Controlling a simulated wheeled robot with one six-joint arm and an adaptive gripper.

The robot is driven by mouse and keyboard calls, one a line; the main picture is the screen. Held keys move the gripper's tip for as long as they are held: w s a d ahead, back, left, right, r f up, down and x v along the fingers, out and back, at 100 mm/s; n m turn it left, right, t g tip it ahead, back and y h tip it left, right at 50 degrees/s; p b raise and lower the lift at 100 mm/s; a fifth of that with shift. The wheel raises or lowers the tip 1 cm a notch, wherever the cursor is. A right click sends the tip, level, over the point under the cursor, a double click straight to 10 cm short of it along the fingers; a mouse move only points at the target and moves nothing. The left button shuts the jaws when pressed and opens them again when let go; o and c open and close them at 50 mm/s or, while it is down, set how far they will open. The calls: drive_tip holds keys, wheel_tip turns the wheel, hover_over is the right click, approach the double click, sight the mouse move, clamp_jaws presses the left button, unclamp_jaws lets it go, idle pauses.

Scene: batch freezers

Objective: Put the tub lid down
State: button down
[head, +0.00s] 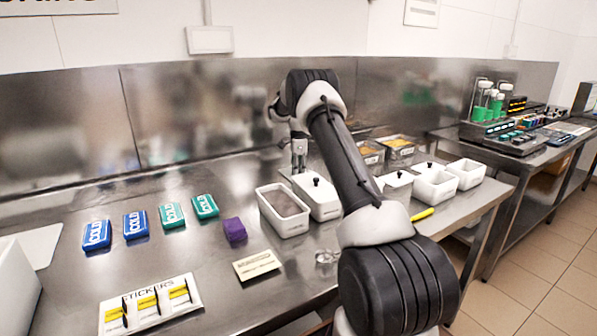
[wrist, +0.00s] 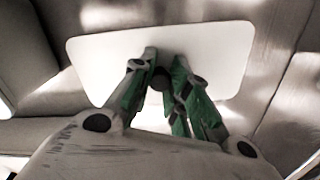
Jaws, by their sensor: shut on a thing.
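My gripper (head: 299,160) is at the back of the steel counter, pointing down behind the row of white tubs. In the wrist view its green-padded fingers (wrist: 162,85) are shut on the dark knob (wrist: 160,77) of a white rectangular tub lid (wrist: 215,58). The lid looks flat, with bare steel around much of it; I cannot tell whether it touches the counter. In the head view the lid is mostly or wholly hidden behind a lidded tub. An open white tub (head: 289,226) with brownish contents stands in front. The lidded tub (head: 326,208) with a black knob stands beside it.
More white tubs (head: 467,174) and yellow-filled containers (head: 398,146) stand to the right. Blue cold packs (head: 97,235), teal packs (head: 172,215), a purple block (head: 234,230) and a sticker tray (head: 150,304) lie left and front. The steel wall (head: 190,110) rises close behind. The back-left counter is clear.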

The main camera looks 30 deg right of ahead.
drive_tip(key=shift+f, duration=0.1)
drive_tip(key=c, duration=1.4)
unclamp_jaws()
drive_tip(key=shift+o, duration=0.2)
